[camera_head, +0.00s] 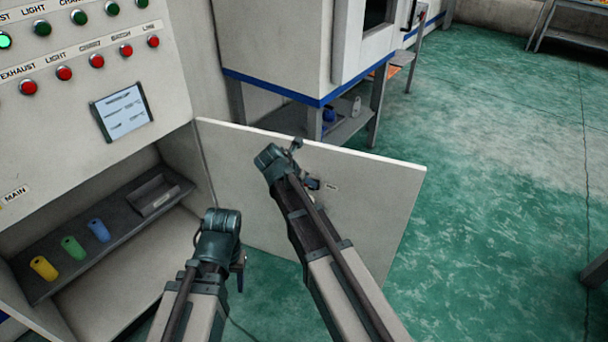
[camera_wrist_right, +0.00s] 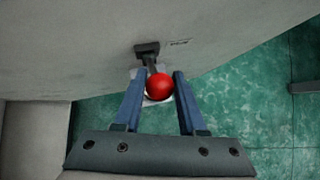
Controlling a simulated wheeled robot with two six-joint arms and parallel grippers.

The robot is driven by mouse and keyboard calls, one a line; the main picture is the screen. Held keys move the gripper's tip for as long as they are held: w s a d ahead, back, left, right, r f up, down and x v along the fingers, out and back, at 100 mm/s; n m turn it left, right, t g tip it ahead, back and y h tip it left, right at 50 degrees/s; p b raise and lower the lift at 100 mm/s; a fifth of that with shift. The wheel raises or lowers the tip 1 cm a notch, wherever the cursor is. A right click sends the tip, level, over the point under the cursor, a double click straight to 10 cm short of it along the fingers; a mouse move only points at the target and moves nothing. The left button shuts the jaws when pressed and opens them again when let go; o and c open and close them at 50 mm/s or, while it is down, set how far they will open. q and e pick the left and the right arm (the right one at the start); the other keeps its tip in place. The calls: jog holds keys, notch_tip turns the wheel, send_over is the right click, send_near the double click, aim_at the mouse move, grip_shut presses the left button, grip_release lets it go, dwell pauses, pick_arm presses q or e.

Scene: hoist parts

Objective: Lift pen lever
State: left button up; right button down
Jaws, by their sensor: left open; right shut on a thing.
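The pen lever shows in the right wrist view as a red ball knob (camera_wrist_right: 159,86) on a short dark stem, which comes out of a black mount (camera_wrist_right: 147,49) on a pale panel. My right gripper (camera_wrist_right: 160,92) has its two blue fingers on either side of the knob and is shut on it. In the head view my right arm reaches over the white panel (camera_head: 375,190), and its wrist hides most of the lever. My left gripper (camera_head: 240,268) hangs low in front of the cabinet, open and apart from the lever; its fingers are barely visible.
The cabinet face at left carries green and red buttons (camera_head: 97,61) and a small screen (camera_head: 122,110). A dark shelf (camera_head: 155,195) below holds yellow, green and blue cylinders (camera_head: 73,248). A white machine (camera_head: 280,45) stands behind the panel. Green floor (camera_head: 500,220) is clear at right.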

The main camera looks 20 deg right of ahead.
aim_at(313, 164)
jog(key=w+d+r+g+y+p, duration=0.1)
jog(key=p, duration=0.1)
jog(key=w+r+g+y+p, duration=0.1)
jog(key=shift+w+d+g+p, duration=0.35)
jog(key=shift+w+d+g, duration=0.05)
jog(key=shift+w+d+g+y+p, duration=0.3)
jog(key=shift+w+g+y+p, duration=0.05)
jog(key=shift+w+g+y, duration=0.15)
pick_arm(q)
notch_tip(313, 164, up, 6)
jog(key=shift+r, duration=0.2)
pick_arm(e)
jog(key=shift+w+d+n+g+y, duration=0.35)
jog(key=shift+d+g+y, duration=0.15)
jog(key=shift+g, duration=0.2)
jog(key=shift+c, duration=2.4)
grip_release()
jog(key=shift+p, duration=0.3)
pick_arm(q)
jog(key=shift+r, duration=0.1)
pick_arm(e)
jog(key=shift+r, duration=0.1)
